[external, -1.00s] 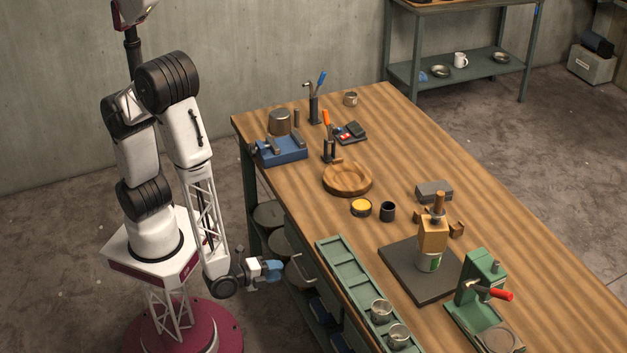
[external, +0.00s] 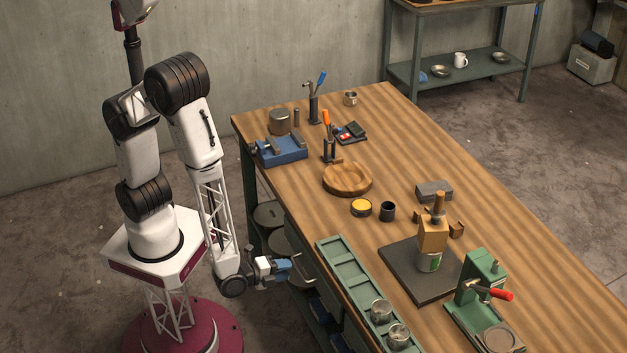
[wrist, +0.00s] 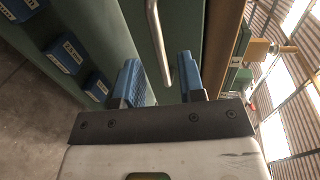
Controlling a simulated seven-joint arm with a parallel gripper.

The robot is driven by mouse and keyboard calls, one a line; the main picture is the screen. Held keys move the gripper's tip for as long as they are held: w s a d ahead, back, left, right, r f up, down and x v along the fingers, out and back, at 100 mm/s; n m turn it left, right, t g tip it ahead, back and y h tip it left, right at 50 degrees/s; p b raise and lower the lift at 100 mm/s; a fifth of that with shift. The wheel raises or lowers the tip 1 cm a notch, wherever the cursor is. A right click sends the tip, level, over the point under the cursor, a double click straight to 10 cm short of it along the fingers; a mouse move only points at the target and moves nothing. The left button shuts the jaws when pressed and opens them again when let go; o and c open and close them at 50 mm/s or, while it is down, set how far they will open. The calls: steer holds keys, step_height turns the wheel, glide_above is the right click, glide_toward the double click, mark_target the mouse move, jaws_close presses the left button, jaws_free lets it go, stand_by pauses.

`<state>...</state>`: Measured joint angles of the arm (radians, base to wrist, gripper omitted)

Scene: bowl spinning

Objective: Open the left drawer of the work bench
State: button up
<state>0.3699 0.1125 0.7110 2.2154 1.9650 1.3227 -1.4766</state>
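The work bench (external: 440,190) has a wooden top and a green frame. The green drawer front (wrist: 145,22) is on the bench side facing my arm. Its bar handle (wrist: 157,45) is pale metal and runs into the gap between my fingers in the wrist view. My gripper (wrist: 158,82) has two blue fingers, spread apart, one on each side of the handle; I see no clear contact. In the external view my gripper (external: 288,268) is right at the drawer front and partly hides the handle. The drawer looks shut.
A green tray (external: 345,262) with metal cups lies along the bench edge above. A blue vise (external: 280,150) is at the bench's far corner. The floor left of the bench is clear.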

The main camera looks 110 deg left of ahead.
mark_target(297, 266)
steer(key=shift+x, duration=2.4)
jaws_close()
